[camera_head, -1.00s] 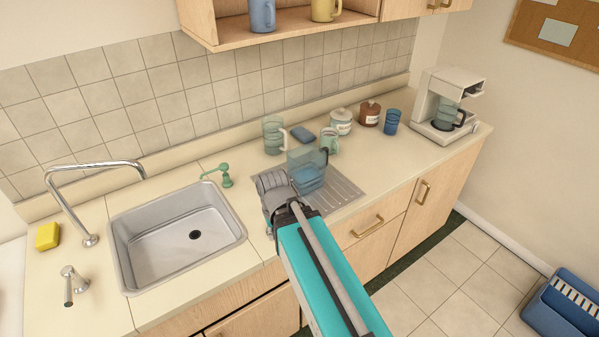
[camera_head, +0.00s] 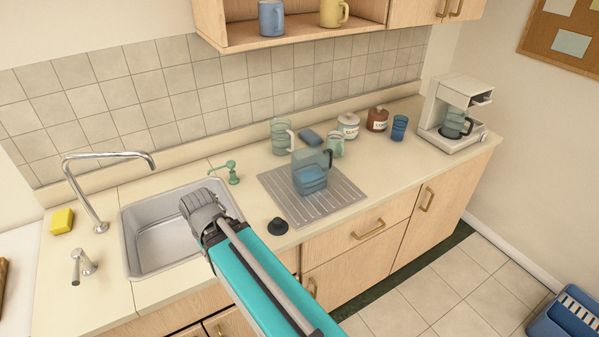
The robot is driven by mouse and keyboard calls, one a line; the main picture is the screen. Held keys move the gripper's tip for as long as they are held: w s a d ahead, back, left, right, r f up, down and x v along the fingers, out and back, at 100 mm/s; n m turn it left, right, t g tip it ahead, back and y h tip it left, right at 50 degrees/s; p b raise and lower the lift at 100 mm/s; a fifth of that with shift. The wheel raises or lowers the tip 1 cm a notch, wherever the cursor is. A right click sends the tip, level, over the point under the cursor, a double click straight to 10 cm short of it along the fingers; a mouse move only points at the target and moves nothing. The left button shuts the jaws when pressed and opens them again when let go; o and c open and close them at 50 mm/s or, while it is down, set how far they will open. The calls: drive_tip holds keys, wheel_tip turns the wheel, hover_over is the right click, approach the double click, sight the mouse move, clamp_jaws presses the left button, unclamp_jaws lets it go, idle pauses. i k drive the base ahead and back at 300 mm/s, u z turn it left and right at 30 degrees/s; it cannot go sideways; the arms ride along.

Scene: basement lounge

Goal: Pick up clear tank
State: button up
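A clear bluish tank (camera_head: 310,171) with a dark handle on its right side stands upright on the grooved metal drainboard (camera_head: 336,194) to the right of the sink. Its lower part looks bluer than its top. My gripper (camera_head: 197,206) is over the right part of the sink, to the left of the tank and apart from it. I see it from behind, at the end of my teal arm. Its fingertips are hidden, so I cannot tell whether it is open or shut.
A small dark stopper-like piece (camera_head: 278,226) lies on the counter between my arm and the drainboard. Behind the tank stand a clear pitcher (camera_head: 281,137), a green mug (camera_head: 335,146), jars (camera_head: 348,126) and a blue cup (camera_head: 399,127). A faucet (camera_head: 90,195) rises left of the sink (camera_head: 150,262).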

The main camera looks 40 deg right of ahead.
sight(311, 165)
drive_tip(key=u, duration=0.1)
drive_tip(key=k, duration=1.2)
drive_tip(key=z, duration=1.1)
drive_tip(key=i, duration=0.9)
drive_tip(key=u, duration=0.05)
